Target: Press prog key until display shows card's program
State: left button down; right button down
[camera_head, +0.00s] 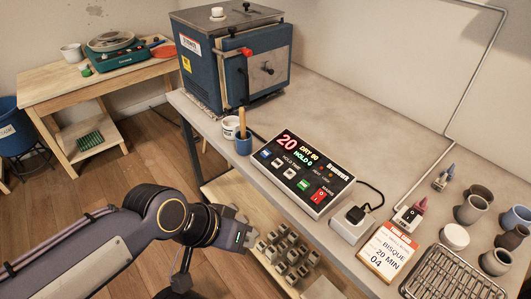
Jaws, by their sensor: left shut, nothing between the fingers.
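The controller box (302,172) lies on the grey bench, with a lit display (298,148) at its top. The display shows a red 20, a yellow line that seems to read DRY 80 and a green HOLD 0. Several small keys sit below it, one blue (266,153) and one green (303,185); their labels are too small to read surely. The card (387,250) lies at the bench's front edge and reads BISQUE, 20 MIN, 04. My left gripper (243,236) is shut and empty, in front of the bench and below-left of the controller, apart from it.
A red switch (321,194) is on the controller's right. A blue cup (243,144) with a wooden tool stands to its left, a white adapter (352,222) to its right. A kiln (232,60) stands behind. A wire rack (450,274) and several pots fill the right.

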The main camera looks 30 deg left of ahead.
aim_at(266, 154)
jog(key=j+u, duration=0.1)
jog(key=j, duration=0.25)
jog(key=i+j+u, duration=0.1)
jog(key=j, duration=0.3)
jog(key=i+j+u, duration=0.1)
jog(key=j, duration=0.25)
jog(key=i+j, duration=0.15)
jog(key=j, duration=0.2)
jog(key=i+j+u, duration=0.15)
jog(key=j, duration=0.2)
jog(key=k, duration=0.05)
